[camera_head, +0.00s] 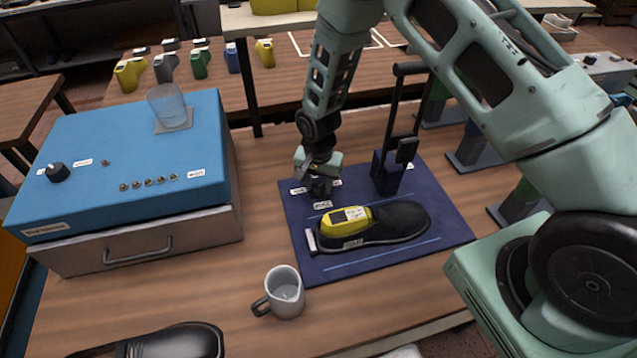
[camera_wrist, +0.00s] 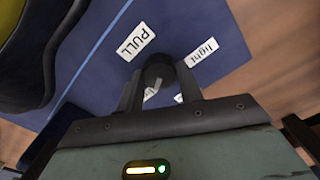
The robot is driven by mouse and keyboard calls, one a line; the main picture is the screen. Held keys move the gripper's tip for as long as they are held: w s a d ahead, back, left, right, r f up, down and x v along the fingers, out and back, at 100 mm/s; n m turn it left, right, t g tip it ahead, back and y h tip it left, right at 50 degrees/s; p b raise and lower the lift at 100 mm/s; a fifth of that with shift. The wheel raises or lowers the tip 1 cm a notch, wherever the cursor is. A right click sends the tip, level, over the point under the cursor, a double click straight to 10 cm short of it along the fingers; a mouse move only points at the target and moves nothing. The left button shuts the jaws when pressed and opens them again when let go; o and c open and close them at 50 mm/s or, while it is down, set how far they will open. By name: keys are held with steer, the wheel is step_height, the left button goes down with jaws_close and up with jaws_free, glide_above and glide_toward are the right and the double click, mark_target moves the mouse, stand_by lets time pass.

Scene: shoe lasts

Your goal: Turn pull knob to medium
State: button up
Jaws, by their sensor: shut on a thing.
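The pull knob (camera_wrist: 158,70) is a dark round knob on the blue mat (camera_head: 305,262). In the wrist view it sits between my two fingers, beside a white "PULL" label (camera_wrist: 133,43) and a "light" label (camera_wrist: 202,52). Another white label by the knob is partly hidden by it. My gripper (camera_head: 319,184) reaches down over the knob at the mat's back left and is shut on it.
A black upright stand (camera_head: 387,175) rises from the mat right of my gripper. A grey mug (camera_head: 285,293) stands at the mat's front left. A blue-topped box (camera_head: 125,150) with a drawer is at left. Several lasts stand on the table behind.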

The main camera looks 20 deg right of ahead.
mark_target(318, 187)
steer(key=shift+n, duration=0.3)
steer(key=n+b, duration=0.3)
steer(key=n, duration=0.1)
steer(key=shift+f+n, duration=0.1)
steer(key=shift+n, duration=0.2)
steer(key=n+b, duration=0.2)
steer(key=n, duration=0.4)
steer(key=shift+n, duration=0.4)
steer(key=o, duration=1)
steer(key=shift+r, duration=0.25)
step_height(318, 187, up, 17)
steer(key=b, duration=0.3)
